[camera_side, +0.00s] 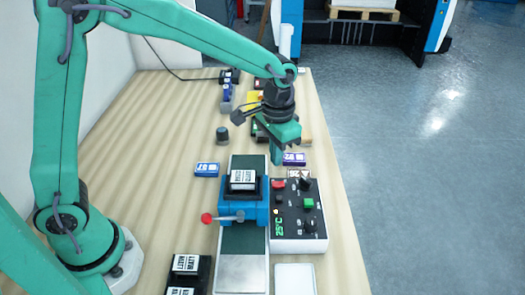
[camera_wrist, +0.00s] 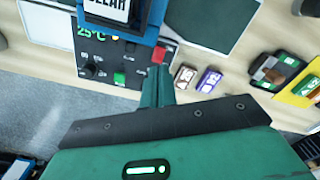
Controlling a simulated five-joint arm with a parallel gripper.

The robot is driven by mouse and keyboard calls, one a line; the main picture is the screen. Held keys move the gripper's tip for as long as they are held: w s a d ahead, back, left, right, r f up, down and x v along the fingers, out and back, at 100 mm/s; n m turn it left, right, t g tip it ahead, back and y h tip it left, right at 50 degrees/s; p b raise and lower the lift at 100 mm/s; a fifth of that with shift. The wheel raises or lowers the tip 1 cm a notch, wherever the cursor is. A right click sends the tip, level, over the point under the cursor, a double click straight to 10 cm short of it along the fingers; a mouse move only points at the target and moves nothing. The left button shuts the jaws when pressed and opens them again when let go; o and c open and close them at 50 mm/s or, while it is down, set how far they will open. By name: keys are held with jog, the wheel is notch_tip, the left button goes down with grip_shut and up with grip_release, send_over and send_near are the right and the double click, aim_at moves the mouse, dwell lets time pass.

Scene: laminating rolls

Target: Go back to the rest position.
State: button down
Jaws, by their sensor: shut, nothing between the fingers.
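My gripper (camera_side: 277,158) hangs above the far end of the work area in the side view, pointing down. It is shut and empty, with clear air between it and the blue laminating machine (camera_side: 258,214) nearer the camera. In the wrist view my gripper's green fingers (camera_wrist: 158,82) are together, beside the control box (camera_wrist: 100,62). The machine carries a dark block with a white label (camera_side: 243,177); part of this block shows at the top of the wrist view, its label partly cut off.
The control box (camera_side: 285,232) reads 25°C, right of the machine. A purple block (camera_side: 294,159) lies just right of my gripper, a blue block (camera_side: 207,169) to the left. Black labelled blocks (camera_side: 187,265) stand in front. Several items crowd the back. The table's left side (camera_side: 150,130) is clear.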

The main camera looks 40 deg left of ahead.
jog(key=s+a+r+n+t, duration=0.1)
jog(key=s+a+r+t, duration=0.1)
jog(key=s, duration=0.4)
jog(key=s+a+r+n+t, duration=0.1)
jog(key=s+a+r, duration=0.4)
jog(key=s+a, duration=0.1)
jog(key=s+a+r+n+t, duration=0.1)
jog(key=s+a+r+t, duration=0.1)
jog(key=s+a+r, duration=0.2)
jog(key=shift+s+a+t, duration=0.3)
jog(key=shift+s+a, duration=0.05)
jog(key=shift+s, duration=1.1)
jog(key=shift+w+r, duration=0.1)
jog(key=w+d+f+n+g, duration=0.2)
jog(key=w+d+n, duration=0.2)
jog(key=w+d, duration=0.3)
jog(key=w+d+f+n+g, duration=0.2)
jog(key=w+d+n, duration=0.3)
jog(key=w, duration=0.7)
jog(key=shift+w+d+g, duration=0.35)
jog(key=shift+d+g, duration=0.45)
jog(key=shift+d, duration=0.15)
